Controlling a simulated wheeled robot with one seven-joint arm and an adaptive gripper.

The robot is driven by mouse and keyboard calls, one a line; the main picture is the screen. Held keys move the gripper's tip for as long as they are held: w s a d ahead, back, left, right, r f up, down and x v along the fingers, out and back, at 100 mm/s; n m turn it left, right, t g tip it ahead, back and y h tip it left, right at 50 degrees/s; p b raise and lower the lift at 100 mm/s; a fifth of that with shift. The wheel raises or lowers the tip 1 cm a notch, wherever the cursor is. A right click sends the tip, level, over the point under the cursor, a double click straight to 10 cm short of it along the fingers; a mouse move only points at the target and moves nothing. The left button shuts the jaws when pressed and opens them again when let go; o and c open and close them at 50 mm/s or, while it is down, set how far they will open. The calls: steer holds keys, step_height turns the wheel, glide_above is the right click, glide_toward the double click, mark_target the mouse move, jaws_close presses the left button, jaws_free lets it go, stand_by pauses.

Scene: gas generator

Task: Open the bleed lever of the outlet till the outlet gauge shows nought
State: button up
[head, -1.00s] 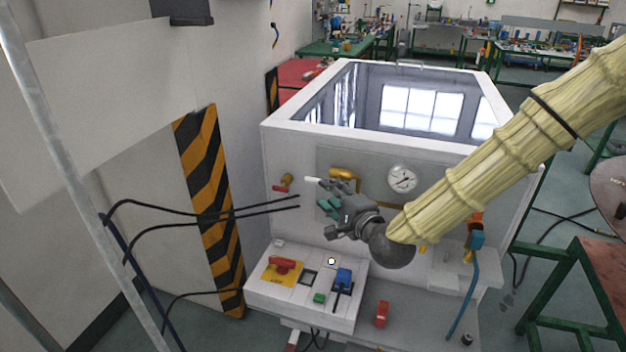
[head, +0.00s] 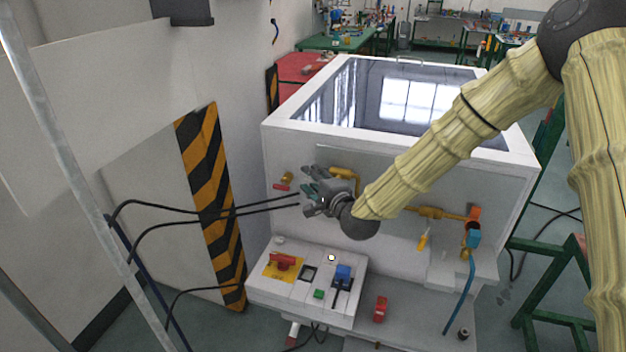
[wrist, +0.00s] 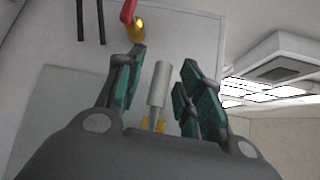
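My gripper (head: 308,187) is at the left part of the generator's front panel, beside a yellow pipe fitting (head: 344,173). In the wrist view its fingers (wrist: 161,62) are open, with green pads on both sides of a pale grey lever handle (wrist: 159,84). The handle has a brass-coloured base and stands in the gap; I see no clear contact. The head view does not show this handle behind my gripper. The frames do not show for certain whether it is the outlet's bleed lever. The round gauge is hidden behind my arm, so no reading shows.
A red-handled brass valve (head: 284,181) is just left of my gripper; it also shows in the wrist view (wrist: 133,18). Black cables run to the panel's left. Below is a control box (head: 310,290). At right are a yellow lever (head: 424,239) and a blue hose (head: 461,295).

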jaws_close()
